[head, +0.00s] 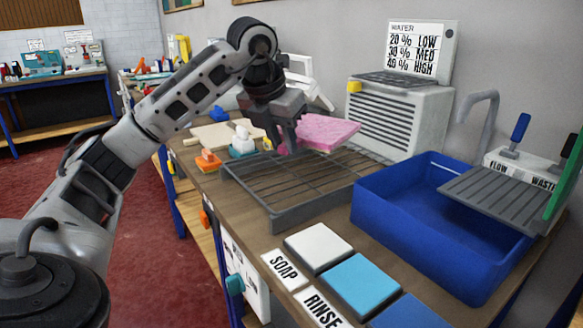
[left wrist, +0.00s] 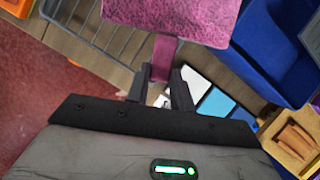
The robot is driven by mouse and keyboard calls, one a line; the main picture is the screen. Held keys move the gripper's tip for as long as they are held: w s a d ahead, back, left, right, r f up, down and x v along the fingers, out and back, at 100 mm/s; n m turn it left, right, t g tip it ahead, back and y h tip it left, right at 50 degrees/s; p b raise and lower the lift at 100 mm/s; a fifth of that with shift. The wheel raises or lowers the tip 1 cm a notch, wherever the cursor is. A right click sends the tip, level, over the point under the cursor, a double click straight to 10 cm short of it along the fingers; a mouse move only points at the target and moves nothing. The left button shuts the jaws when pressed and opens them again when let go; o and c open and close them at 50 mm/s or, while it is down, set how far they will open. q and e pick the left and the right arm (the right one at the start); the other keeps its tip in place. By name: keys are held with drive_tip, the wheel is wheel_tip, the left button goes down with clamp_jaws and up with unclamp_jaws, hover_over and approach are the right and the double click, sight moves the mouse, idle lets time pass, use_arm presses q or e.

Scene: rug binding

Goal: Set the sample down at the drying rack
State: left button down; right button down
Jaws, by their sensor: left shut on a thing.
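The sample is a pink, rug-like slab (head: 328,132) with a narrow tab. My left gripper (head: 286,143) is shut on the sample and holds it above the far part of the drying rack. In the left wrist view, the fingers (left wrist: 161,88) close on the tab of the pink sample (left wrist: 175,16). The drying rack (head: 281,216) is a dark grey wire tray on the bench, and its bars are bare. The rack also shows in the left wrist view (left wrist: 72,12), beside the sample. My right gripper is in neither view.
A blue basin (head: 400,228) with a ribbed grey board (head: 498,200) stands right of the rack. White (head: 318,247) and light blue (head: 361,284) pads lie in front, near the SOAP and RINSE labels. A vented grey box (head: 400,120) stands behind. Small orange (head: 208,160) and white-blue (head: 242,142) items sit left of the rack.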

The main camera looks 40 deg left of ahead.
use_arm(q)
drive_tip(key=w+a+f, duration=0.2)
drive_tip(key=w+a, duration=0.1)
approach(289, 179)
drive_tip(key=shift+w+f, duration=0.65)
drive_tip(key=shift+w, duration=0.25)
drive_tip(key=shift+w+f, duration=0.15)
drive_tip(key=shift+f, duration=0.05)
drive_tip(key=shift+w+a+f, duration=0.1)
drive_tip(key=shift+a+f, duration=0.05)
drive_tip(key=shift+f, duration=0.8)
drive_tip(key=shift+w+a+f, duration=0.1)
drive_tip(key=shift+a+f, duration=0.05)
drive_tip(key=shift+f, duration=0.8)
drive_tip(key=shift+f, duration=0.15)
drive_tip(key=c, duration=1.2)
unclamp_jaws()
